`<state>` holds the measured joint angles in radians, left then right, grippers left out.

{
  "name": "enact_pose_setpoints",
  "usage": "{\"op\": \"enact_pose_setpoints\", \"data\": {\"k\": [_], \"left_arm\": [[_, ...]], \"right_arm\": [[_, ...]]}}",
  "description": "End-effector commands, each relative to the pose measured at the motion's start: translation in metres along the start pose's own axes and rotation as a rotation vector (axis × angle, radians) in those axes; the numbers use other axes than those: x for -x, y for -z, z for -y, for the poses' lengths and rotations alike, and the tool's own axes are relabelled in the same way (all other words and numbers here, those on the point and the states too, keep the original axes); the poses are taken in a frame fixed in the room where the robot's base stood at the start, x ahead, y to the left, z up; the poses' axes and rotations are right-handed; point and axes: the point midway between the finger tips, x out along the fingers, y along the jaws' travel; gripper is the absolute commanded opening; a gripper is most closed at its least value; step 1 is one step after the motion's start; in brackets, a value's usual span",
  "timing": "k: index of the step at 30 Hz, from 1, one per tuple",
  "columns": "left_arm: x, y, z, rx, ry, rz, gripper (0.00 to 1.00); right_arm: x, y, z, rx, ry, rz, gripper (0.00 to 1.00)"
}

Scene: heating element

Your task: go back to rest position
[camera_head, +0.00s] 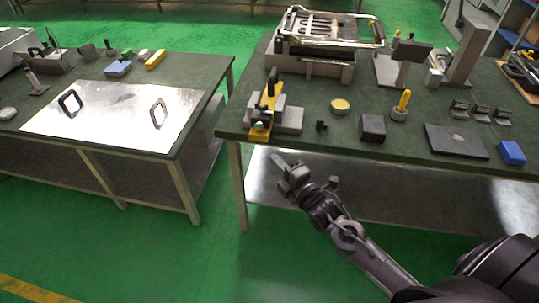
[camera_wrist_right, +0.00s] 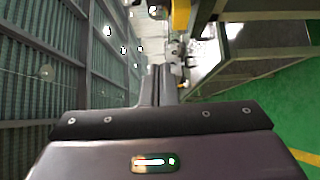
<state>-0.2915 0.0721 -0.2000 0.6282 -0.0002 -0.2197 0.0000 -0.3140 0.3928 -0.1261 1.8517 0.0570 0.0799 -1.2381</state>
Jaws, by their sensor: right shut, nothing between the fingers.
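My right gripper (camera_head: 284,168) is in front of the right workbench (camera_head: 300,131), just below its front edge in the head view, with its arm coming in from the lower right. Its fingers are shut with nothing between them. In the right wrist view its fingers (camera_wrist_right: 159,86) stand close together past the dark gripper body. The gripper is apart from the yellow-handled clamp (camera_head: 265,110) on the bench's front left corner. My left gripper does not show in either view.
The left workbench (camera_head: 215,85) carries a shiny metal plate (camera_head: 115,115) with two handles. A heating element fixture (camera_head: 318,55), a dark block (camera_head: 373,127), a flat dark plate (camera_head: 455,141) and a blue block (camera_head: 512,152) stand on the right bench. Green floor (camera_head: 215,215) is clear between the benches.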

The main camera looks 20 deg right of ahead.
Motion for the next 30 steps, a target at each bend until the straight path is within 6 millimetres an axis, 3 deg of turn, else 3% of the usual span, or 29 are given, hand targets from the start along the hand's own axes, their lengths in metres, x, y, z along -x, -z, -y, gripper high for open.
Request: {"op": "enact_pose_setpoints", "data": {"k": [6,22,26,29,30], "left_arm": [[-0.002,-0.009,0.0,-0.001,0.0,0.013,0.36],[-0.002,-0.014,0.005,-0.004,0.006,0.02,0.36],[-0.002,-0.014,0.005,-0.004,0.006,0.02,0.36],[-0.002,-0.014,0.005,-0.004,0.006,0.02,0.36],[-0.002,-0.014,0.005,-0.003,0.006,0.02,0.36]], "right_arm": [[0.011,0.0,0.0,0.0,0.0,-0.001,0.0],[0.011,-0.001,0.003,-0.007,0.007,0.002,0.0],[0.015,-0.007,0.041,-0.08,0.079,0.03,0.0],[0.026,-0.016,0.1,-0.202,0.196,0.082,0.0],[0.033,-0.019,0.129,-0.263,0.251,0.111,0.0]]}}
